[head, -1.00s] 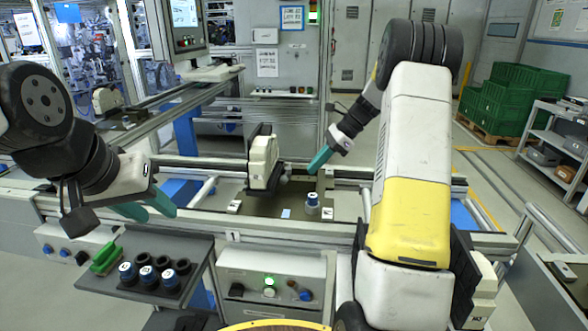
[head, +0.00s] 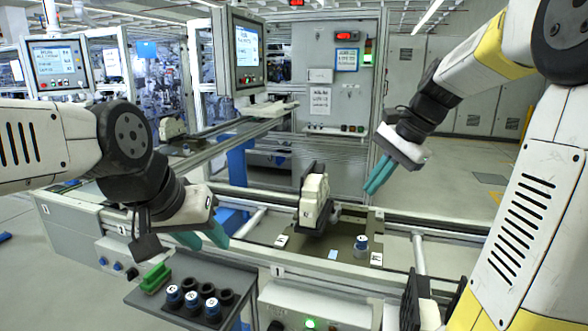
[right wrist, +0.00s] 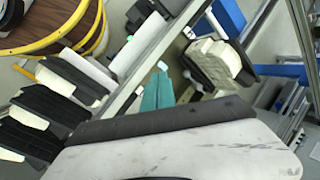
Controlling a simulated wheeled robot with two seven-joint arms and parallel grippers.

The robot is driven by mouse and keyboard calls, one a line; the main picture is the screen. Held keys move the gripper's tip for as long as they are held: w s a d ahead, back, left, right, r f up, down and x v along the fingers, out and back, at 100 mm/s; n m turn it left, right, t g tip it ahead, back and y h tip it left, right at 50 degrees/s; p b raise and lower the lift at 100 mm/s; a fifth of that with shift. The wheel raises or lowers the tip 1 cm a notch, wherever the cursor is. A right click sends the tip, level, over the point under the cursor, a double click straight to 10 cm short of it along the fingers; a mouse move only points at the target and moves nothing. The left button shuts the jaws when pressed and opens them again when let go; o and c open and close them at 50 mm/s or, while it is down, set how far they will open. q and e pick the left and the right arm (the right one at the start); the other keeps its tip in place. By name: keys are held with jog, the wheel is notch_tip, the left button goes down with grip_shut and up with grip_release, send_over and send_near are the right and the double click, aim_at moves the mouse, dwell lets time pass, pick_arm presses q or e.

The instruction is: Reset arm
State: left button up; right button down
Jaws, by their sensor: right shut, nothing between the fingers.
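My left gripper (head: 205,238) reaches in from the left, teal fingers apart, above the near rail behind the small tray; nothing shows between them. My right gripper (head: 378,176) hangs in the air above the line, right of the white part. Its teal fingers are together and empty. In the right wrist view its fingers (right wrist: 157,94) also lie side by side. The white part (head: 313,200) stands upright on a dark holder on the pallet line, apart from both grippers. It also shows in the right wrist view (right wrist: 213,65).
A blue-and-white cylinder (head: 361,245) stands on the line right of the white part. A dark tray (head: 146,299) at the front left holds several cylinders and a green item (head: 155,278). A control box (head: 310,304) sits low in front. A screen (head: 240,52) stands behind.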

jog(key=s+a+f+n+t+h, duration=0.1)
jog(key=s+a+n+t, duration=0.1)
jog(key=s+n, duration=0.3)
jog(key=s+a+f+n+t+h, duration=0.1)
jog(key=s+a+n, duration=0.1)
jog(key=s+n, duration=0.4)
jog(key=s, duration=0.5)
jog(key=shift+s+a+f+t, duration=0.25)
jog(key=shift+f+t, duration=0.15)
